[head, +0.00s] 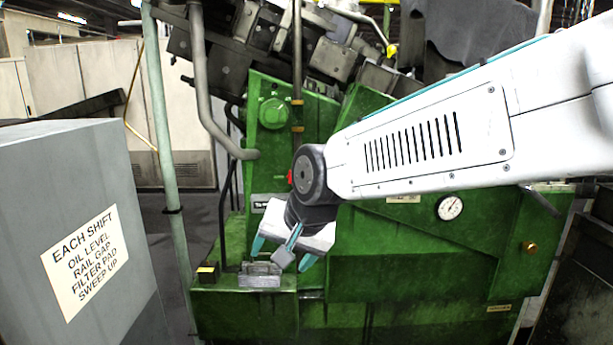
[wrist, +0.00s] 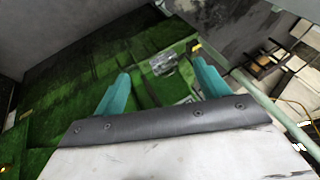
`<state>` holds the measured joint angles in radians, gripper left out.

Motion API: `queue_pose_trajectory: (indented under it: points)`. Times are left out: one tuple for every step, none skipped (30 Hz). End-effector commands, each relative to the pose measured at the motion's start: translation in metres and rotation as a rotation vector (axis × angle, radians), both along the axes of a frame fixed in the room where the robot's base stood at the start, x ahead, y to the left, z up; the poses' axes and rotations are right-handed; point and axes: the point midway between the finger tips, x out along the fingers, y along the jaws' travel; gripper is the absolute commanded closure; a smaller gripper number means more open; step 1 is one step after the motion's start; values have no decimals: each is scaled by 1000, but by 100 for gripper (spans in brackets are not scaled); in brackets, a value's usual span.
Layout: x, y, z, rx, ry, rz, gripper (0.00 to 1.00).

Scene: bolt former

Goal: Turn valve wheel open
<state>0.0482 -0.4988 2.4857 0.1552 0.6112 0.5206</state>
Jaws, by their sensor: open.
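No valve wheel shows clearly. A small red part (head: 290,177) peeks out beside my dark wrist joint, mostly hidden; I cannot tell whether it belongs to a wheel. A round green knob-like part (head: 274,112) sits on the upper face of the green machine (head: 420,250). My gripper (head: 283,254) hangs in front of the machine, fingers pointing down, open and empty. In the wrist view my gripper (wrist: 160,70) has its teal fingers spread apart, with a grey metal block (wrist: 163,63) showing between them beyond the tips. The block (head: 260,275) also shows in the head view, on the machine's low ledge.
A small yellow-and-black box (head: 207,272) sits left of the block. A grey cabinet (head: 60,180) with a shift notice (head: 85,262) stands at the left. A pale green pole (head: 163,130) rises behind it. A dial gauge (head: 450,207) is on the machine below my arm.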

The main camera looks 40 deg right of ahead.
Motion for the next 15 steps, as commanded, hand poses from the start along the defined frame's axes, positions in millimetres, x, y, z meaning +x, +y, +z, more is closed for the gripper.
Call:
queue_pose_trajectory:
  points:
    - [35,-7,-1,77,-75,-137,26]
    - [54,-12,1,130,-127,-224,26]
    - [80,-20,4,201,-200,-337,26]
    - [98,-27,5,256,-254,-421,26]
    - [115,-35,7,312,-310,-503,26]
    - [136,-47,10,387,-387,-610,26]
    - [151,-57,11,444,-445,-684,26]
    - [164,-66,13,502,-504,-751,26]
    - [180,-80,15,580,-583,-843,26]
    - [190,-91,16,637,-641,-907,26]
    - [199,-102,17,692,-700,-966,26]
    - [209,-116,18,763,-776,-1036,26]
    - [214,-126,18,812,-831,-1082,26]
    - [219,-135,18,857,-881,-1119,26]
    - [223,-146,19,913,-945,-1162,26]
